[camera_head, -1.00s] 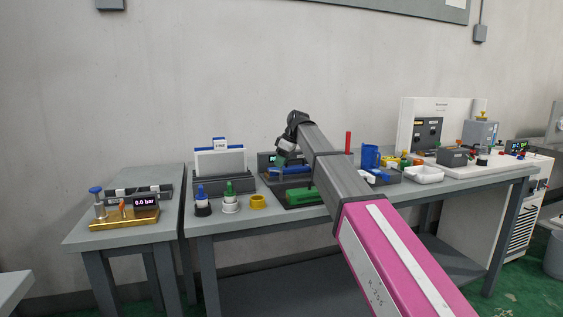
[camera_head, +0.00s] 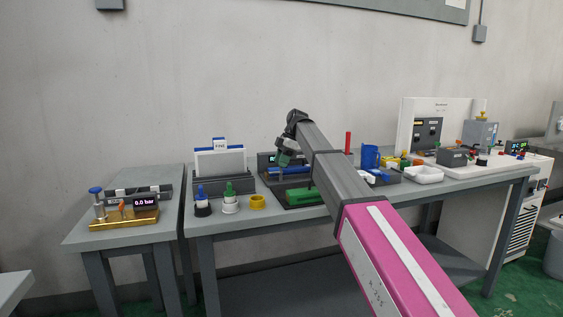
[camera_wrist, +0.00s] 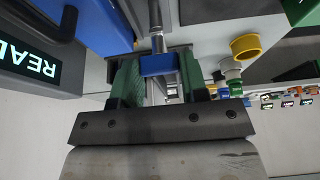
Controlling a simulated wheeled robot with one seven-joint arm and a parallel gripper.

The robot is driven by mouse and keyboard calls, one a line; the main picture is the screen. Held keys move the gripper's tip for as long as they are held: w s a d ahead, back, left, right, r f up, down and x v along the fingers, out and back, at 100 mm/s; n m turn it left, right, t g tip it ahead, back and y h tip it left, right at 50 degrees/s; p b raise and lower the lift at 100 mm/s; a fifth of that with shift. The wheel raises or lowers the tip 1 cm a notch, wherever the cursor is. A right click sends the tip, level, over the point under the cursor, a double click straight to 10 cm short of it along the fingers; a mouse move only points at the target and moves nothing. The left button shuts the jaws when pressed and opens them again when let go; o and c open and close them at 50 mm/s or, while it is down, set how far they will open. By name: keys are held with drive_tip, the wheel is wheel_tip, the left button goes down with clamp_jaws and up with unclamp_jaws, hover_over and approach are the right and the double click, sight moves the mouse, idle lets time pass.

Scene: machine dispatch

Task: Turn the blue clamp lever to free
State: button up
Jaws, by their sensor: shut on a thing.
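In the wrist view, the blue clamp lever (camera_wrist: 158,66) is a small blue piece on a metal rod, between the two green fingers of my gripper (camera_wrist: 158,60). My gripper is shut on it. In the head view, my gripper (camera_head: 284,158) points down over the fixture at the back middle of the bench. A blue bar (camera_head: 290,171) of the fixture shows just below it. The lever itself is too small to make out there. A large blue body (camera_wrist: 95,22) fills the upper left of the wrist view.
A dark display unit (camera_wrist: 40,65) stands close to the left of the fingers in the wrist view. A green block (camera_head: 301,195) lies in front of the fixture. A yellow ring (camera_head: 258,202) and blue and green-topped parts stand to the left.

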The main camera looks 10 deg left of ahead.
idle(0.4)
drive_tip(key=o, duration=0.9)
drive_tip(key=v, duration=1)
drive_tip(key=shift+w+r, duration=0.1)
drive_tip(key=shift+r, duration=0.25)
